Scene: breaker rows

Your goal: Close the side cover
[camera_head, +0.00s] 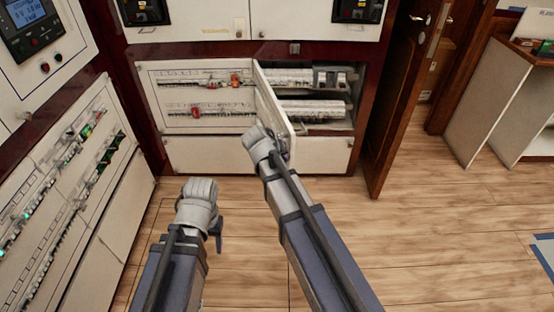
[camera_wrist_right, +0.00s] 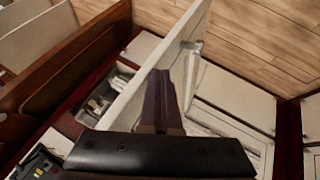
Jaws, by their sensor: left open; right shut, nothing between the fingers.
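The side cover (camera_head: 272,98) is a white hinged panel. It stands swung out from the left edge of an open compartment (camera_head: 318,92) in the low cabinet. In the right wrist view the cover (camera_wrist_right: 150,85) runs diagonally up the middle, with a small handle near its far end. My right gripper (camera_head: 283,150) is at the cover's free lower end. Its fingers (camera_wrist_right: 163,88) are shut and empty beside the panel; I cannot tell whether they touch it. My left gripper (camera_head: 217,226) is open and lower left, away from the cover.
Breaker rows with red parts (camera_head: 208,95) lie left of the compartment. More breakers sit inside it. A brown wooden door (camera_head: 398,90) stands open to the right. Another breaker cabinet (camera_head: 75,190) lines the left side. The wooden floor (camera_head: 430,240) is clear at right.

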